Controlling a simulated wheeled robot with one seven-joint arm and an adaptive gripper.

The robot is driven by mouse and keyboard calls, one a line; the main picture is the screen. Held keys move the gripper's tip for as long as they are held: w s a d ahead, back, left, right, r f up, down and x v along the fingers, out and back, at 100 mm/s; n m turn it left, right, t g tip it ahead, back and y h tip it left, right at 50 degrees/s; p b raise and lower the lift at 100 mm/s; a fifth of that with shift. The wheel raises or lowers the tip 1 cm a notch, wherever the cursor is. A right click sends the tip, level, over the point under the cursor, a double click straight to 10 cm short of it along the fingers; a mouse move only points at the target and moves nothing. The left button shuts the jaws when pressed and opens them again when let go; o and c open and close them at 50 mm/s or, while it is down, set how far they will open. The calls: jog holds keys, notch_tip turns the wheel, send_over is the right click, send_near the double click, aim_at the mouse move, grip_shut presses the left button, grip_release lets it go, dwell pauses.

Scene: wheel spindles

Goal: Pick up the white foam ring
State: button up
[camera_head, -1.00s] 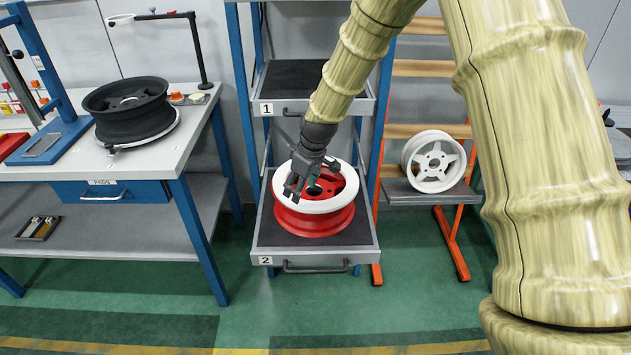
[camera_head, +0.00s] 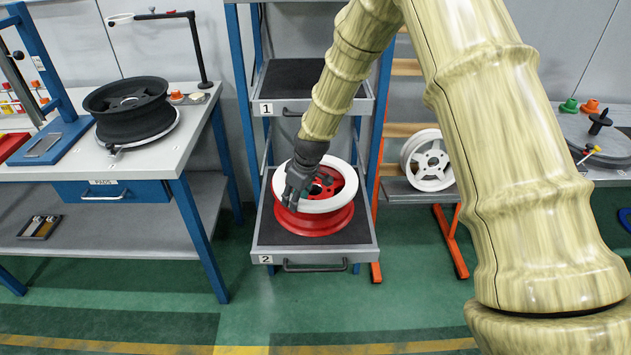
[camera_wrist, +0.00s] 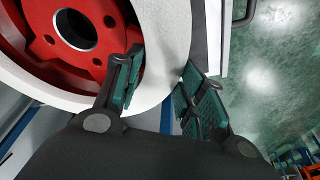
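The white foam ring (camera_head: 325,206) lies on top of a red wheel (camera_head: 312,226) on the lower shelf tray, marked 2. My gripper (camera_head: 291,198) points down at the left part of the ring and hides some of it. In the wrist view, the ring (camera_wrist: 172,45) passes between my gripper's fingers (camera_wrist: 160,68). One finger is on the inner side beside the red wheel (camera_wrist: 112,32), and the others are on the outer side. The fingers are spread with a visible gap; I see no firm grip on the ring.
The upper tray (camera_head: 290,78), marked 1, is above. A blue upright (camera_head: 382,90) stands just right of my forearm. A white wheel (camera_head: 428,162) sits on the rack to the right. A workbench (camera_head: 175,165) with a black wheel (camera_head: 128,108) is at left.

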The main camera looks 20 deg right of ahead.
jog(key=c, duration=0.3)
